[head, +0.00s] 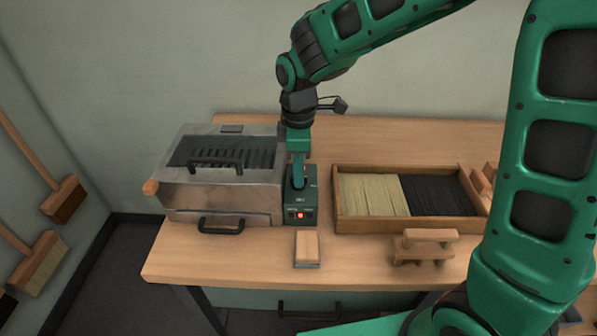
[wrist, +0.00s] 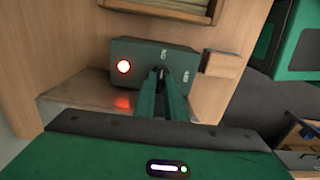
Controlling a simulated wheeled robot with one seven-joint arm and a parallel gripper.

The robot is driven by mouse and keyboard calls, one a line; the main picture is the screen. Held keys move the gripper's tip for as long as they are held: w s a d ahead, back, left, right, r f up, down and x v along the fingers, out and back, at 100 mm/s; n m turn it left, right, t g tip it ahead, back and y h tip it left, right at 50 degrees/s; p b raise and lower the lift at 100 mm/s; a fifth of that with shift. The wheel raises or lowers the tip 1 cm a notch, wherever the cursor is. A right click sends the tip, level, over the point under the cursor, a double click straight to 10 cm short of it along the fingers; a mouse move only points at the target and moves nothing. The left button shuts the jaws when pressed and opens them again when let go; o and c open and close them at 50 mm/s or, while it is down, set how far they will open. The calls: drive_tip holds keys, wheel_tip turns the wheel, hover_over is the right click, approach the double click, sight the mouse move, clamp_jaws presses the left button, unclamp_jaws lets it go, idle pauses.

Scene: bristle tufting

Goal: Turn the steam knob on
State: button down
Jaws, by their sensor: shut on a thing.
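A dark green control box (head: 309,198) stands on the bench against the right side of the metal steam box (head: 225,190). A red lamp (head: 300,215) glows on its front. In the wrist view the control box (wrist: 140,76) has white lettering on its face and the same lit lamp (wrist: 123,66). My gripper (head: 298,181) reaches down onto the control box from above. Its fingers (wrist: 161,76) are shut on the small dark steam knob, seen only as a bit between the fingertips. The fingers hide most of the knob, so its setting is unclear.
A wooden tray (head: 336,212) of pale and black bristles lies to the right. A small wooden block (head: 306,246) lies in front of the control box, and a wooden stand (head: 424,247) is further right. The steam box has black handles (head: 221,225). Brushes hang on the left wall.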

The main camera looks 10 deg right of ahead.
drive_tip(key=shift+w+d, duration=0.15)
drive_tip(key=c, duration=1.8)
unclamp_jaws()
drive_tip(key=shift+r, duration=0.15)
wheel_tip(320, 180, up, 10)
drive_tip(key=shift+r, duration=0.25)
